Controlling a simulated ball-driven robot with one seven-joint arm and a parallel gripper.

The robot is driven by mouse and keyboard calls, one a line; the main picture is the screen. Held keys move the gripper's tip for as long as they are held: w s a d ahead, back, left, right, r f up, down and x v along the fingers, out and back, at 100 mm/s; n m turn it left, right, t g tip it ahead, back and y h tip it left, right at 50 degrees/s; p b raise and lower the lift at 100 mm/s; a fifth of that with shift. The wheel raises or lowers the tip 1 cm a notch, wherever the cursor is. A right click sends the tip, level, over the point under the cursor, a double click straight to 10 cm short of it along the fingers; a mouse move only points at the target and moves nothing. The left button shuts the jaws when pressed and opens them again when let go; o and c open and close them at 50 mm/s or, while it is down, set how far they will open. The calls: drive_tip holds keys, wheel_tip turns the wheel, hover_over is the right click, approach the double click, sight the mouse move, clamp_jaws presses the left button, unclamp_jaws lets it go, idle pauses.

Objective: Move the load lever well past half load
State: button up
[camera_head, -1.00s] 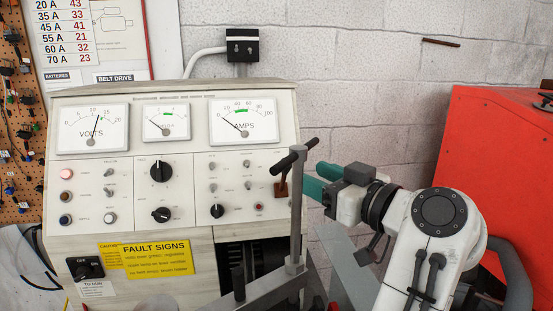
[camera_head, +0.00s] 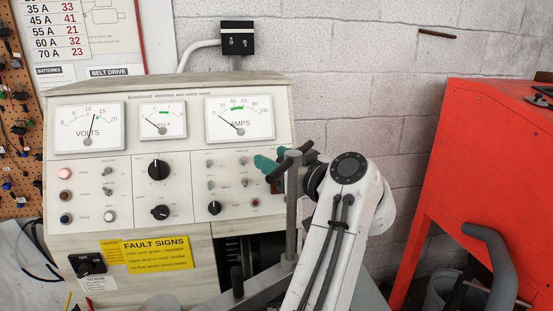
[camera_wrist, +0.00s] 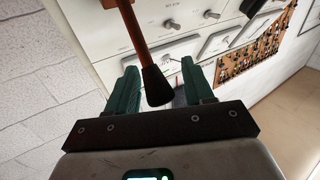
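The load lever has a rust-brown shaft and a black knob (camera_wrist: 156,86). In the wrist view the knob lies between the two teal fingers of my gripper (camera_wrist: 160,78), with a gap visible on each side. My gripper is open. In the head view my gripper (camera_head: 268,163) is at the right edge of the test bench panel. There the lever's brown part (camera_head: 275,188) is largely hidden by the fingers and a black T-handle. The amps meter (camera_head: 239,118) has its needle near zero.
A grey post with a black T-handle (camera_head: 291,205) stands in front of my gripper in the head view. The bench panel (camera_head: 130,185) carries knobs, switches and a volts meter (camera_head: 88,126). A red cabinet (camera_head: 490,150) stands at the right.

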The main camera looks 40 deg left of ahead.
clamp_jaws()
idle(0.3)
